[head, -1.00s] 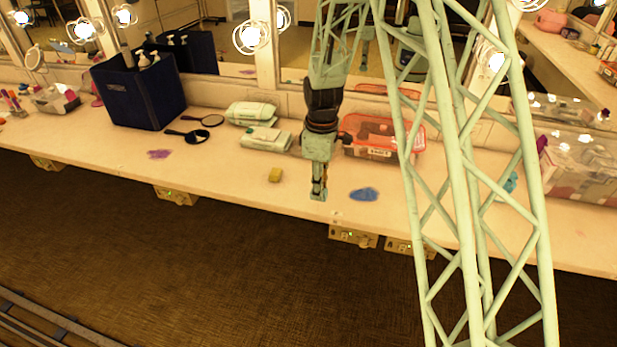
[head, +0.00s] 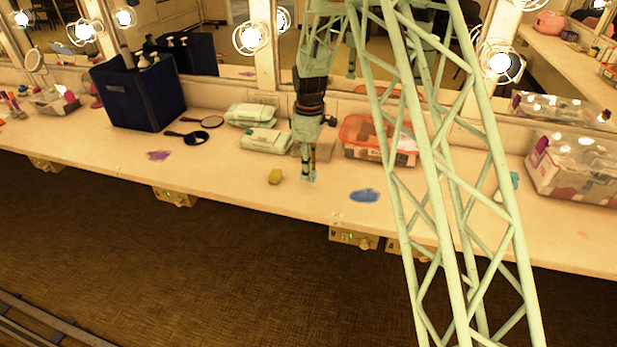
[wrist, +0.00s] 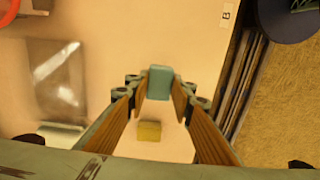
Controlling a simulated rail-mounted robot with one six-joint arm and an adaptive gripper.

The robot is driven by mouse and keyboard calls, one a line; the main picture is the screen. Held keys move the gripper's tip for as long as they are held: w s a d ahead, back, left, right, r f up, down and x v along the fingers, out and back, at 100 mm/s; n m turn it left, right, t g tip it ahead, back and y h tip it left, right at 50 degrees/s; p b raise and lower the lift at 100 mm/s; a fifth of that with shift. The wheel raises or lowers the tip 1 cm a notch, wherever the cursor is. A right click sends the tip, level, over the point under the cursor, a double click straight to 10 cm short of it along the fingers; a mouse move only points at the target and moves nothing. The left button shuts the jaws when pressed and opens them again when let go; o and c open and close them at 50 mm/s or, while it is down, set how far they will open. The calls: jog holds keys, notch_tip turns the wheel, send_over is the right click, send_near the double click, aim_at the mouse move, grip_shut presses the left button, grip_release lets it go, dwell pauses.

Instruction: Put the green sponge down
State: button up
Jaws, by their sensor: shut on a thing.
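The green sponge (wrist: 160,82), a small teal-green block, is between my gripper's fingertips in the wrist view. My gripper (wrist: 159,88) is shut on it. In the head view my gripper (head: 308,176) points down over the pale counter (head: 235,170), between a yellow block and a blue patch. The sponge shows there only as a small greenish tip. I cannot tell how far it is above the counter.
The yellow block (head: 275,176) lies just left of my gripper; it also shows in the wrist view (wrist: 150,131). A blue patch (head: 364,195) is to the right. Behind are wipes packs (head: 265,139) and a red-rimmed box (head: 366,152). The counter's front edge is near.

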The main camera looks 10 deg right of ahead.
jog(key=shift+w, duration=0.1)
jog(key=shift+w, duration=0.25)
jog(key=shift+w+f, duration=0.1)
jog(key=shift+f, duration=0.25)
jog(key=shift+f+b, duration=0.55)
jog(key=shift+f, duration=0.9)
jog(key=shift+f, duration=0.15)
jog(key=o, duration=0.9)
notch_tip(320, 180, up, 12)
jog(key=shift+p, duration=1.05)
jog(key=shift+r, duration=0.2)
